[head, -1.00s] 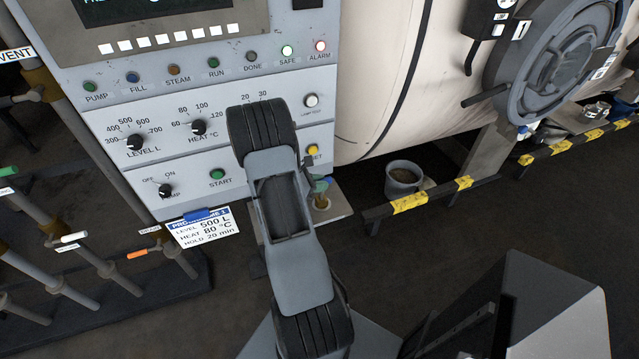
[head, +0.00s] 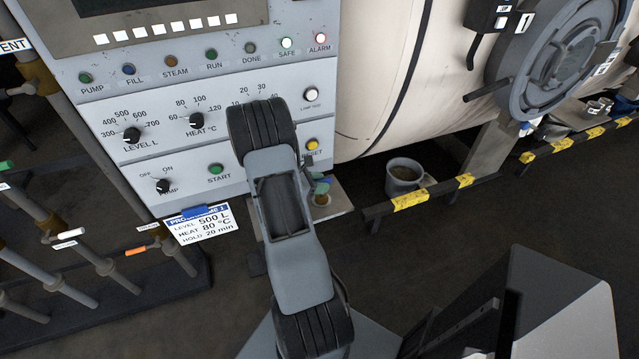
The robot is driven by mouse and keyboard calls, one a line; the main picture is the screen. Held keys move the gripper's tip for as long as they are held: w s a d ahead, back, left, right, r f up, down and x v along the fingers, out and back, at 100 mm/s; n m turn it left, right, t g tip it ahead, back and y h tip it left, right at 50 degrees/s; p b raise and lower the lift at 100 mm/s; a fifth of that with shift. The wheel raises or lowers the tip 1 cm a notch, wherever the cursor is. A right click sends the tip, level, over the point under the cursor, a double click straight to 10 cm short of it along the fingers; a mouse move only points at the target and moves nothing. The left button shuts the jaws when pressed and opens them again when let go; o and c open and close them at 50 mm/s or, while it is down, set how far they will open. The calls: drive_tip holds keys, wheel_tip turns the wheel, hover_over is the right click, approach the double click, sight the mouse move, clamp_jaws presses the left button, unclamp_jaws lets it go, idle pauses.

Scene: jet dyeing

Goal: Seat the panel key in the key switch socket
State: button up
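The control panel (head: 225,75) fills the upper left of the head view, with labelled lamps, knobs and buttons. My arm crosses in front of its lower right part and hides some of it. I cannot make out the panel key or the key switch socket; either may be behind my arm. My gripper is not visible. A small dark piece (head: 309,160) shows just right of my arm, below the yellow reset button (head: 312,144); I cannot tell what it is. Below it, a small blue-green object (head: 321,186) stands over a ledge (head: 335,203), partly hidden by my arm.
Pipes with coloured handles (head: 70,236) stand at left. A programme card (head: 202,228) hangs under the panel.

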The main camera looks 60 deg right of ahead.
drive_tip(key=shift+o, duration=0.8)
drive_tip(key=v, duration=1.3)
drive_tip(key=shift+w+a+b, duration=0.25)
drive_tip(key=shift+a+b, duration=0.05)
drive_tip(key=shift+b, duration=0.05)
